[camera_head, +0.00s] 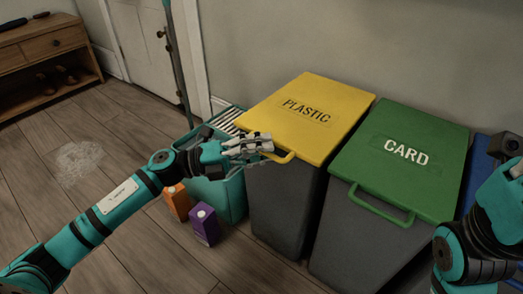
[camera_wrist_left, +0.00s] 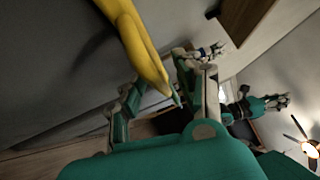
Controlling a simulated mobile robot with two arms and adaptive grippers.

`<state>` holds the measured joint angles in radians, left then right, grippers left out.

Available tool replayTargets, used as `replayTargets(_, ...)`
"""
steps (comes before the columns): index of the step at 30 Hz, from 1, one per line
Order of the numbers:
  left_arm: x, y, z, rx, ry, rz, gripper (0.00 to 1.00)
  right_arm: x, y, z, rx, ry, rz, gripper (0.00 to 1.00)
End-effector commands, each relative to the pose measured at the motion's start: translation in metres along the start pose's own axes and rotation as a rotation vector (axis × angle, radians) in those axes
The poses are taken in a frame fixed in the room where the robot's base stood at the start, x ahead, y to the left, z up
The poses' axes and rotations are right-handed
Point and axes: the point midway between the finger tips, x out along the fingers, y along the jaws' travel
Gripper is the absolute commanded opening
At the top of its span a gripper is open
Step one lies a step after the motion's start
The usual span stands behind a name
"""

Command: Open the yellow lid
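The yellow lid (camera_head: 309,112), marked PLASTIC, lies shut on a dark grey bin (camera_head: 285,205). Its loop handle (camera_head: 286,158) sticks out at the front edge. My left gripper (camera_head: 262,143) is at the left end of this handle. In the left wrist view, a yellow part (camera_wrist_left: 145,55) reaches down between the spread fingers of the left gripper (camera_wrist_left: 160,95). The fingers look apart, and I cannot tell whether either touches it. My right arm is at the right edge of the head view; its fingers are mostly cut off.
A bin with a green CARD lid (camera_head: 402,160) stands right of the yellow one, with a blue lid (camera_head: 480,165) beyond. A teal crate (camera_head: 229,193) stands left. Orange (camera_head: 177,202) and purple (camera_head: 204,225) cartons stand on the floor. A wall is behind the bins.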

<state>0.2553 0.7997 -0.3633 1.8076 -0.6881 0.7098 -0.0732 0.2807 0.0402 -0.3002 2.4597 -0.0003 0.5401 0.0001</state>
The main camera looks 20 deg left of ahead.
Motion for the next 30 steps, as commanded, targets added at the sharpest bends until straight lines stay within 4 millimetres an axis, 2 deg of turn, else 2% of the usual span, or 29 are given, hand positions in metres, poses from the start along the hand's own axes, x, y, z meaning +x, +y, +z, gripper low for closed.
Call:
replayTargets(3,-0.0002,0.0000,0.0000,0.000,0.000,0.000,0.33,0.0002,-0.0001,0.0000,0.000,0.000,0.000,0.00)
replayTargets(11,-0.0005,0.0002,0.0001,-0.001,0.000,0.000,0.00,0.0001,-0.0001,0.0000,0.000,0.000,0.000,0.00)
replayTargets(24,-0.0009,0.0015,0.0001,0.000,-0.001,0.004,0.00,0.0004,0.0000,0.0000,0.000,0.000,0.000,0.00)
replayTargets(29,-0.0002,-0.0031,0.0010,-0.004,-0.001,0.010,0.00,0.0061,0.0010,-0.0005,0.001,0.005,0.002,0.00)
replayTargets(30,0.0003,-0.0056,0.0016,-0.007,-0.001,0.012,0.00,0.0022,0.0021,0.0023,0.002,-0.015,0.009,0.00)
